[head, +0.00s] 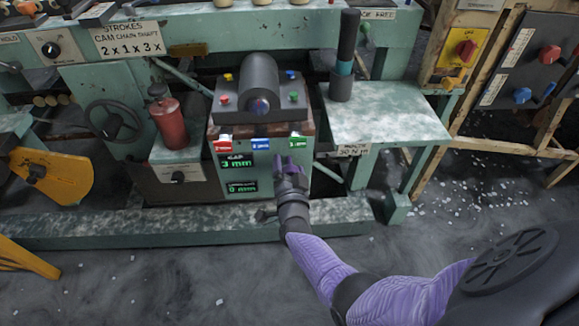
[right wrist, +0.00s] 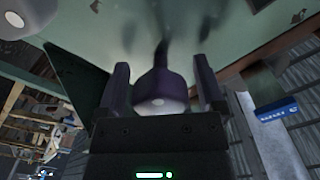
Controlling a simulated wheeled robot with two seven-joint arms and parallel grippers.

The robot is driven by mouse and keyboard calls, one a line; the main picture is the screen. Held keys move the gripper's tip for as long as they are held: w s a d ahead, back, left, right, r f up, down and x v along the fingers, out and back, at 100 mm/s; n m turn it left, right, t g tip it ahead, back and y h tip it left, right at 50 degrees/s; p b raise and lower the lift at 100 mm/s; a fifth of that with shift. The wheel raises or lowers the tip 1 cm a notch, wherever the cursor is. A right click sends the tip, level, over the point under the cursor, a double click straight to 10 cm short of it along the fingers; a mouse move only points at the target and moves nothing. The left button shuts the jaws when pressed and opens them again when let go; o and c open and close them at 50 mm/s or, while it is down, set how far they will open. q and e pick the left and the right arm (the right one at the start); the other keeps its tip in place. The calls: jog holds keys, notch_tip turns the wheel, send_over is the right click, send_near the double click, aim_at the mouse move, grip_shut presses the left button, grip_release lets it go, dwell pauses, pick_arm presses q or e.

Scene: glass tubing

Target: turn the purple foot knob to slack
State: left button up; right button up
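The purple knob (right wrist: 160,92) shows in the right wrist view, sticking out from a pale green panel. My right gripper (right wrist: 162,80) is open, with one finger on each side of the knob. A narrow gap shows between the knob and each finger. In the head view my right gripper (head: 290,163) is in front of the green machine's panel, just right of the display that reads 3 mm (head: 237,162). There it hides most of the knob. My left gripper is not in view.
A red canister (head: 168,120) and a handwheel (head: 112,121) stand to the left. A green side table (head: 385,118) is at right. Another pale round part (right wrist: 22,16) shows in the wrist view.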

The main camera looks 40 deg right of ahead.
jog(key=shift+o, duration=0.3)
jog(key=shift+s+r, duration=0.1)
jog(key=p+v, duration=0.4)
jog(key=v, duration=0.5)
jog(key=shift+s+a, duration=0.3)
